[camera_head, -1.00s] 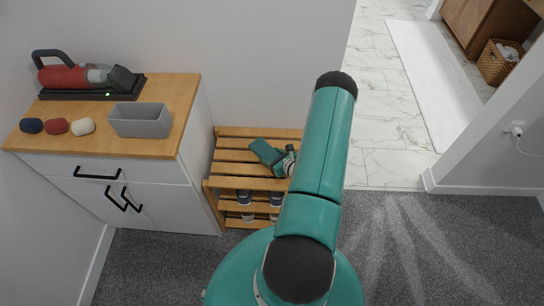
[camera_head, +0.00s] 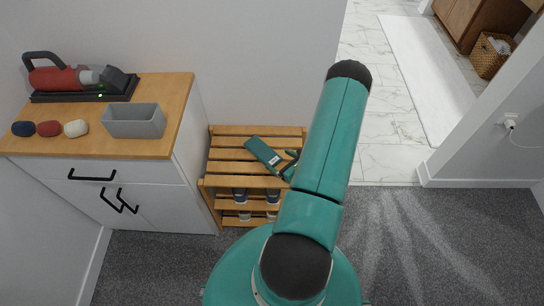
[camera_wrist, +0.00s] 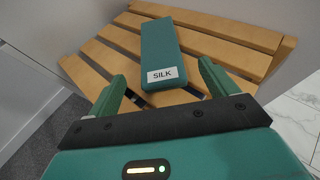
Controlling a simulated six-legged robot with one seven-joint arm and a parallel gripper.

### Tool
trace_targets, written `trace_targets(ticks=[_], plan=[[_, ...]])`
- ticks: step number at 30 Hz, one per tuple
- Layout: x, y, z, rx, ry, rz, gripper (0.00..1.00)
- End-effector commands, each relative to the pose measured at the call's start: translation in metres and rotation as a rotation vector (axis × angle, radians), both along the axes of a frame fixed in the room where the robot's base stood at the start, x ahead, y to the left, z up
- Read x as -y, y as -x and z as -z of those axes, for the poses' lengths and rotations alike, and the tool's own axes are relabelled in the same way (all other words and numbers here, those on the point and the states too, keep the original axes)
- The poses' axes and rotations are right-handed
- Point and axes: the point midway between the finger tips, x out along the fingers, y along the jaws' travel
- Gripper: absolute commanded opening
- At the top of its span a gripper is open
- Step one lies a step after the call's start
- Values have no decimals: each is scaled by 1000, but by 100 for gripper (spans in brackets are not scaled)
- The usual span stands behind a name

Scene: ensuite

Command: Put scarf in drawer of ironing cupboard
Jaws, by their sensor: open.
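A flat teal piece labelled SILK, which looks like the folded scarf (camera_head: 262,151), lies on the top slats of a wooden rack. It also shows in the wrist view (camera_wrist: 160,50), with its label at the near end. My gripper (camera_wrist: 162,74) is open and empty. Its fingers appear on either side of the scarf's near end; their height above it is unclear. In the head view my gripper (camera_head: 290,168) is partly hidden by my arm. The white cupboard (camera_head: 180,195) stands left of the rack. Its drawer (camera_head: 130,172), with a black bar handle, is shut.
On the cupboard's wooden top are a red handheld appliance (camera_head: 58,78) on a dark base, a grey bin (camera_head: 134,121) and three small rolls. Shoes stand on the lower shelves of the slatted rack (camera_head: 232,131). Grey carpet before the cupboard is clear.

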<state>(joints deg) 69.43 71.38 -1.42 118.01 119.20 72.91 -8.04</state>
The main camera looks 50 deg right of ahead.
Motion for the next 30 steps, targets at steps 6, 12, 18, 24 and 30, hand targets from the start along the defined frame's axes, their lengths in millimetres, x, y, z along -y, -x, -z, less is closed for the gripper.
trace_targets(ticks=[6,12,18,24,30], plan=[[-3,28,-12,0,0,0,85],[-4,33,-14,1,0,-1,85],[-9,15,-35,15,30,-81,85],[-48,-43,-114,53,153,-412,85],[-115,-83,-194,74,315,-798,85]])
